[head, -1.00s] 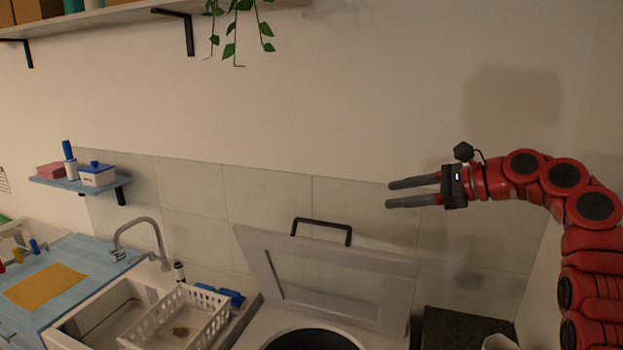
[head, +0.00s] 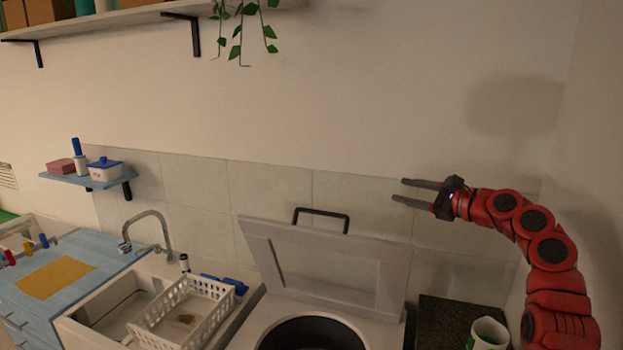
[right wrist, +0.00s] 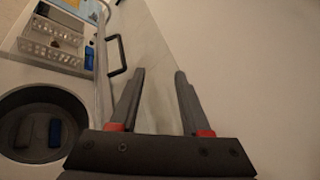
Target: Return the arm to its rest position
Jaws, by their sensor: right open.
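My right gripper (head: 406,190) is at the right of the head view, on my red arm, in the air in front of the wall. Its two dark fingers point left and are apart, with nothing between them. The right wrist view also shows the open fingers (right wrist: 158,95) with bare wall between and beyond them. My left gripper is not in view.
An open lid (head: 325,268) with a black handle stands up behind a round dark pot opening (head: 312,332). A white basket (head: 185,312) sits by the sink (head: 110,312). A white cup (head: 488,333) stands at lower right. A small blue shelf (head: 85,181) holds containers.

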